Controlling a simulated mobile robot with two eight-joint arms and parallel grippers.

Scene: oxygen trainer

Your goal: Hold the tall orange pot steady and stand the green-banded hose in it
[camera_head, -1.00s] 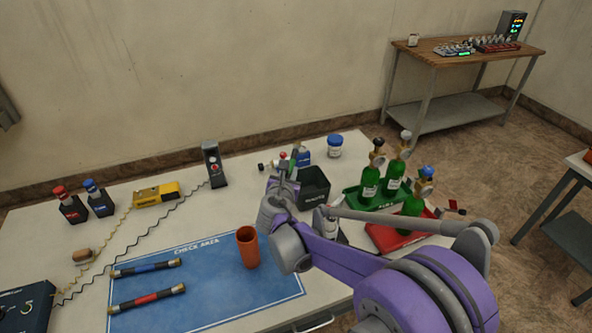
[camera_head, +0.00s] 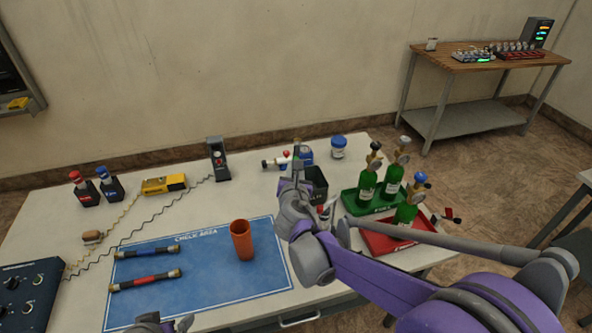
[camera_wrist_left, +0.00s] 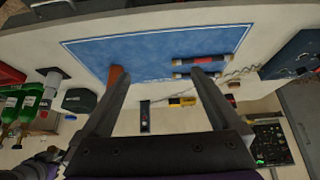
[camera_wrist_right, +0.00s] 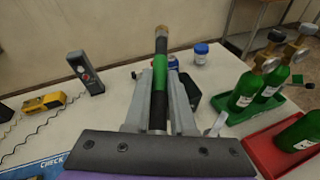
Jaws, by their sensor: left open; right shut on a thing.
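The tall orange pot (camera_head: 242,240) stands upright and looks empty on the right part of the blue check-area mat (camera_head: 200,290). It also shows at the mat's edge in the left wrist view (camera_wrist_left: 115,74). My right gripper (camera_head: 298,172) is shut on the green-banded hose, above the table near the black bin. In the right wrist view the hose (camera_wrist_right: 160,75) is black with a green band and a brass end, and stands roughly upright between the fingers. My left gripper (camera_wrist_left: 157,85) is open and empty; its tip (camera_head: 160,325) shows at the bottom of the head view, in front of the mat.
A blue-banded hose (camera_head: 147,249) and a red-banded hose (camera_head: 145,280) lie on the mat, left of the pot. The black bin (camera_head: 318,188), a green tray (camera_head: 350,203) with bottles and a red tray (camera_head: 385,245) are at the right. A black control box (camera_head: 30,290) is at left.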

